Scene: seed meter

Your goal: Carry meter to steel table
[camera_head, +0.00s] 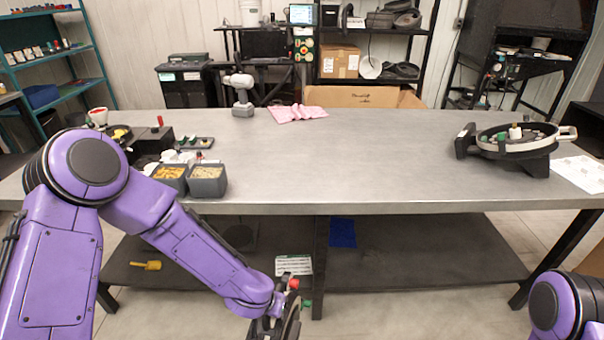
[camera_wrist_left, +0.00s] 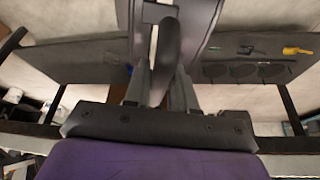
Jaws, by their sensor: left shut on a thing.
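My left gripper (camera_head: 270,327) is low in front of the steel table (camera_head: 350,165), below its top, at the bottom edge of the head view. It is shut on the dark grip of a dark object, which I take to be the meter (camera_head: 291,322). In the left wrist view the grip (camera_wrist_left: 166,50) stands between the fingers of the left gripper (camera_wrist_left: 162,85), with a wide grey body behind it. Most of the meter is cut off or hidden in the head view. Small red and green parts show beside it. My right gripper is out of view.
Grey bins (camera_head: 207,181) of seed and small parts crowd the table's left end. A black round stand with a pale ring (camera_head: 492,147) is at the right. The table's middle is clear.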

